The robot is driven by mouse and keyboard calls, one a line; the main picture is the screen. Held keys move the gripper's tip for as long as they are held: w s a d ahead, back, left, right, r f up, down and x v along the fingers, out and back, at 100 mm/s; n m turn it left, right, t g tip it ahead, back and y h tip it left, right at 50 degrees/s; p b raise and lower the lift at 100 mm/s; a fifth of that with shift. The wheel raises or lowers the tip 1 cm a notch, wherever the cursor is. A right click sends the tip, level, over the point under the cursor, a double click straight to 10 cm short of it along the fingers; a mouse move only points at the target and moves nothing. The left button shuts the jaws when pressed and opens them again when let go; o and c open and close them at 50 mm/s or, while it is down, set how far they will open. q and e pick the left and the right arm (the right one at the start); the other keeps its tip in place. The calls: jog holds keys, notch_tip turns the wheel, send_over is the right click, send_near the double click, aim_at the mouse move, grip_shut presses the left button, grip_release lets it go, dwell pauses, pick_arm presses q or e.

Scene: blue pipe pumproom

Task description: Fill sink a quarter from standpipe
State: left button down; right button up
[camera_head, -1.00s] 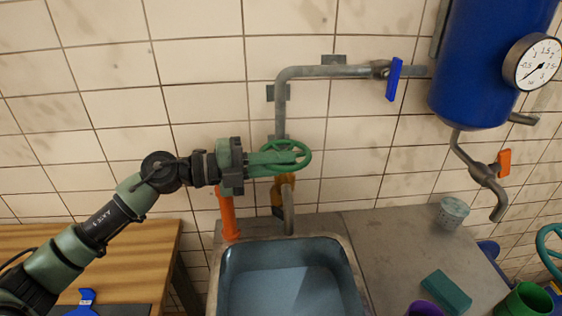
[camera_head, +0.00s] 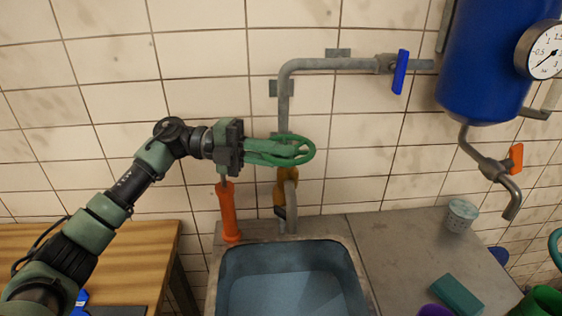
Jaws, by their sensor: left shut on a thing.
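My left gripper (camera_head: 268,151) reaches in from the left, its fingers at the green handwheel (camera_head: 305,153) on the grey standpipe (camera_head: 283,98). It is shut on the wheel. Below the wheel are a yellow-brown fitting (camera_head: 287,178) and a grey spout (camera_head: 290,205) pointing down over the back of the sink. The sink (camera_head: 233,262) is a blue-grey basin with a paler, flat area low inside. I cannot tell its water level, and no clear stream shows at the spout. My right gripper is out of view.
An orange upright thing (camera_head: 229,213) stands at the sink's back left corner. A blue tank (camera_head: 487,65) with a gauge (camera_head: 541,50) hangs at right. A perforated cup (camera_head: 461,214) and teal block (camera_head: 457,294) are on the counter (camera_head: 400,250). A wooden table (camera_head: 130,240) is at left.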

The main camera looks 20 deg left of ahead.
pick_arm(q)
jog(key=shift+w+a+m+g, duration=0.1)
jog(key=shift+m+g, duration=0.5)
jog(key=shift+g, duration=0.6)
jog(key=c, duration=1.5)
grip_release()
jog(key=shift+a, duration=0.1)
jog(key=shift+o, duration=0.2)
jog(key=shift+r, duration=0.1)
